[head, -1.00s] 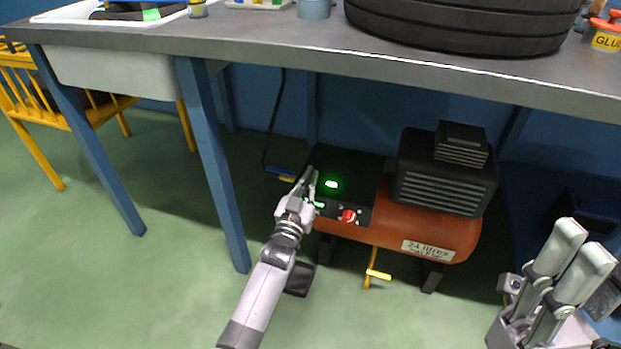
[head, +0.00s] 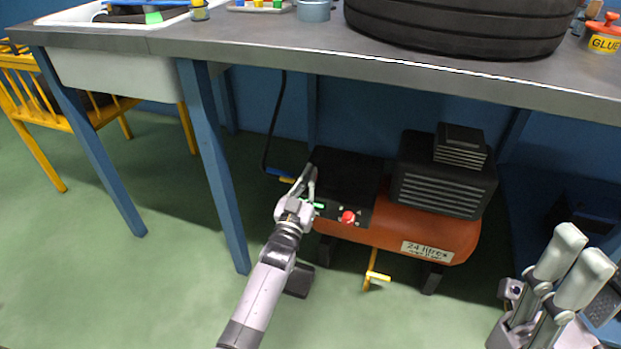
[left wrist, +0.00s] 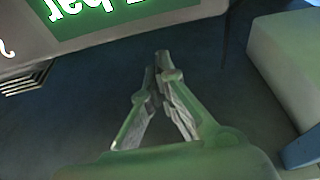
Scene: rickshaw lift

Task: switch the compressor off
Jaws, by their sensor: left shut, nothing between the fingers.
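The compressor (head: 428,230) stands on the floor under the workbench, with an orange tank, a black ribbed motor and a black control box (head: 349,172). The box's top face is dark now. A small green glow (head: 319,205) and a red knob (head: 348,216) show on its front. My left gripper (head: 312,170) is shut and empty at the left edge of the box; whether it touches is unclear. In the left wrist view its fingertips (left wrist: 162,62) meet near a green panel with white lettering (left wrist: 110,15).
The workbench (head: 240,42) hangs over the compressor, with a blue leg (head: 212,165) left of my left arm. A black tyre (head: 460,25) lies on top. A yellow valve handle (head: 377,276) sticks out below the tank. The green floor in front is clear.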

